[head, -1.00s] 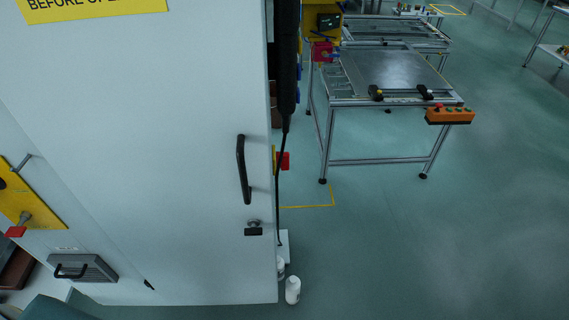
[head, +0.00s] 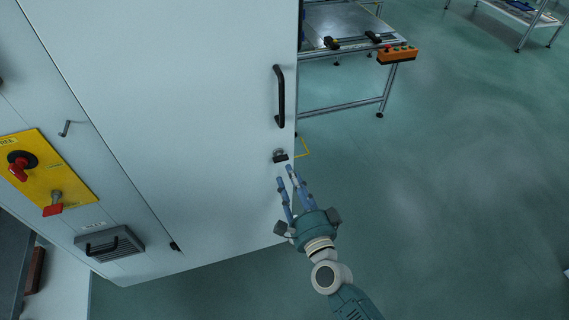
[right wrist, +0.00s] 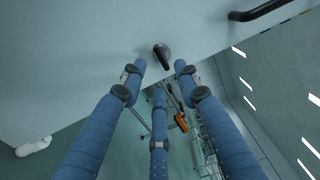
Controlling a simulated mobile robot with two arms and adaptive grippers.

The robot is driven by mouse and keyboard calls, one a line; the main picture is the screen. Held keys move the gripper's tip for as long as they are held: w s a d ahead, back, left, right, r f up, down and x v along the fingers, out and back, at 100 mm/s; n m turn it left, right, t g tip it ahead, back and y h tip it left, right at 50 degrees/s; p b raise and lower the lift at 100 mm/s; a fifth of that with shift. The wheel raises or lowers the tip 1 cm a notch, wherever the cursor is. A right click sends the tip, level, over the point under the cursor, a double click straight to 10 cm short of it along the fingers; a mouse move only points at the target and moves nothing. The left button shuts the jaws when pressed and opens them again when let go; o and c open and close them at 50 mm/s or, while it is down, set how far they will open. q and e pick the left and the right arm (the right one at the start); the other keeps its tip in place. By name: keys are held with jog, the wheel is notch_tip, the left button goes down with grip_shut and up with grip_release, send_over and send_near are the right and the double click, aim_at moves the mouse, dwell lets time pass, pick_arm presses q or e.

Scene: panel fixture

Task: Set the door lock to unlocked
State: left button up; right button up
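The white cabinet door (head: 190,110) carries the door lock (head: 280,156), a small dark knob on a round metal base below the black door handle (head: 280,97). In the right wrist view the lock (right wrist: 162,54) shows as a dark knob just beyond the fingertips. My right gripper (head: 285,174) is just below the lock in the head view, its blue fingers apart and empty. In the right wrist view its three fingers (right wrist: 159,74) are spread with nothing between them, and I see no contact with the lock. My left gripper is not in view.
A yellow panel with red switches (head: 45,175) and a vented box with a handle (head: 108,243) are on the cabinet's left side. A workbench (head: 345,20) with an orange button box (head: 397,54) stands behind.

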aim_at(280, 157)
jog(key=x, duration=0.5)
jog(key=shift+w+a, duration=0.1)
jog(key=shift+a, duration=0.1)
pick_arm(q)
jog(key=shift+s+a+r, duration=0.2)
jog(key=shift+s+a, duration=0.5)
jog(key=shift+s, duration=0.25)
pick_arm(e)
jog(key=c, duration=0.7)
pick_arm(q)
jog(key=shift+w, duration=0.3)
pick_arm(e)
grip_shut()
